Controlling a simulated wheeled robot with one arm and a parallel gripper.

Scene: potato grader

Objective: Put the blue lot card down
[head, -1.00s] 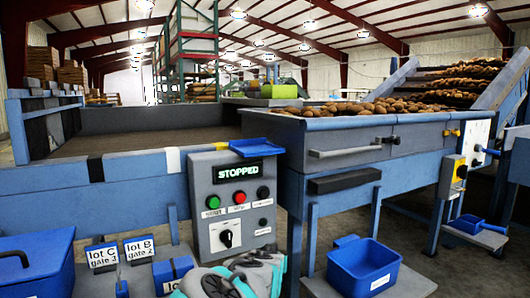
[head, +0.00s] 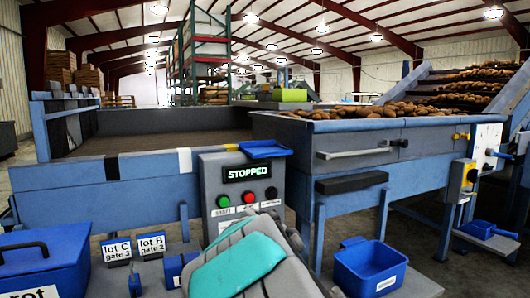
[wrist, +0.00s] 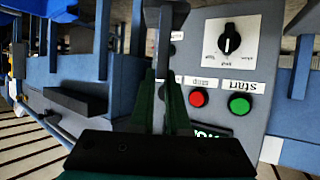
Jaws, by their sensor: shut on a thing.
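My gripper (wrist: 165,95) shows in the wrist view, its dark green fingers shut on a narrow, dark grey-blue thing, the blue lot card (wrist: 163,45), seen nearly edge-on. Its printed face does not show. The card is in front of the control panel (wrist: 235,60); I cannot tell the gap between them. In the head view my arm hides the gripper and the held card. Two other blue cards, lot C (head: 117,250) and lot B (head: 151,244), stand upright at lower left.
The grey control panel (head: 241,185) reads STOPPED. A blue tray (head: 265,149) sits on its top right. A lidded blue box (head: 40,262) is at lower left, and an open blue bin (head: 368,268) at lower right. Small blue blocks (head: 178,268) are near the cards.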

